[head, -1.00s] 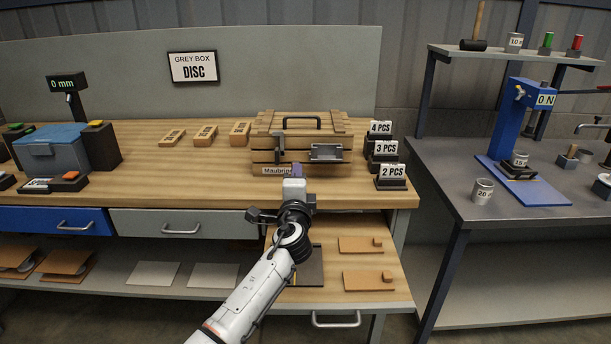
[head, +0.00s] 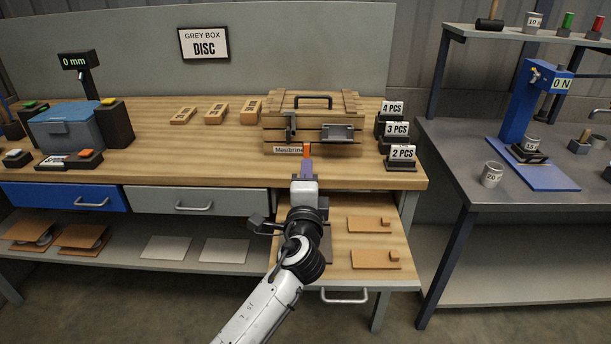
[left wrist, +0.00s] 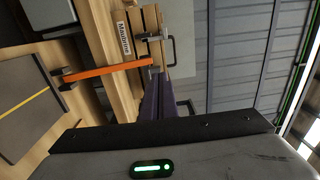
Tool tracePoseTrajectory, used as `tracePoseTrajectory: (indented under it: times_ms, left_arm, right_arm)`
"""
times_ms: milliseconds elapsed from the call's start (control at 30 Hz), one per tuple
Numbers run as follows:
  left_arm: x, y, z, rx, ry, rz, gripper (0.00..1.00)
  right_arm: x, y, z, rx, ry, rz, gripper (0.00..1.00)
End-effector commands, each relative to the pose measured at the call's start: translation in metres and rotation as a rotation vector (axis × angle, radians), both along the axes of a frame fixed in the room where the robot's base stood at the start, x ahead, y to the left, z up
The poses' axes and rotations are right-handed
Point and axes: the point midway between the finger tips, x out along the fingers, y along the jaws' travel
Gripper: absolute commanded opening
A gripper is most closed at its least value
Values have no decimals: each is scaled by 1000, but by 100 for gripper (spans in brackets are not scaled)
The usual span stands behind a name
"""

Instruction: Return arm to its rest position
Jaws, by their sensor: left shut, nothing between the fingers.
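My left arm comes up from the bottom middle of the head view. Its left gripper (head: 306,166) is in front of the wooden crate (head: 350,148) marked "Maubrine". The purple fingers are shut together with nothing between them. They also show in the left wrist view (left wrist: 157,88), pointing towards the crate (left wrist: 150,22). An orange bar (left wrist: 105,70) shows by the fingertips there, and a bit of orange (head: 306,150) shows above them in the head view. I cannot tell whether the bar touches them. My right gripper is in neither view.
The workbench (head: 225,160) carries the crate, several small wooden blocks, a blue-lidded box (head: 65,126) and count signs (head: 401,153). An open drawer (head: 345,245) juts out beneath my gripper. A grey table (head: 450,165) with a blue press (head: 522,105) stands at the right.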

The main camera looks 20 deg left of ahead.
Motion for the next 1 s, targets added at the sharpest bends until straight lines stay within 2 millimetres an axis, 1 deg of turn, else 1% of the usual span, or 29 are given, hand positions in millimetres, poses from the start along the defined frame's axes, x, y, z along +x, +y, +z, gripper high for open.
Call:
tracePoseTrajectory:
  times_ms: [33,133,233,400,467,567,667,700,767,800,867,900,1000]
  left_arm:
    - [-9,-4,1,-3,0,-2,0]
    - [-21,-9,3,-2,0,-2,0]
    - [-27,-11,5,0,1,-2,0]
    - [-31,-12,4,-4,3,0,0]
    - [-35,-9,-1,-26,12,6,0]
    - [-53,2,-26,-141,55,34,0]
    - [-90,19,-72,-349,138,94,0]
    - [-111,24,-94,-450,182,126,0]
    - [-145,29,-125,-607,252,178,0]
    - [-168,29,-143,-705,301,215,0]
    - [-202,27,-166,-835,371,267,0]
    - [-223,24,-178,-909,415,299,0]
    - [-269,14,-199,-1057,513,366,0]
  right_arm:
    - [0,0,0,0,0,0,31]
    - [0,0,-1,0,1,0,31]
    - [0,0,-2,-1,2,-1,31]
    - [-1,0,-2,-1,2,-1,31]
    - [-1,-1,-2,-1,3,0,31]
    - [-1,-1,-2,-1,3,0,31]
    - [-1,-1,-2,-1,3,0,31]
    - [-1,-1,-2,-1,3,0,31]
    - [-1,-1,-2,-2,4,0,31]
    - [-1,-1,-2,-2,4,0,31]
    - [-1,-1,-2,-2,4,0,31]
    - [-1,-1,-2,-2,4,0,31]
    - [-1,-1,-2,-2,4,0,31]
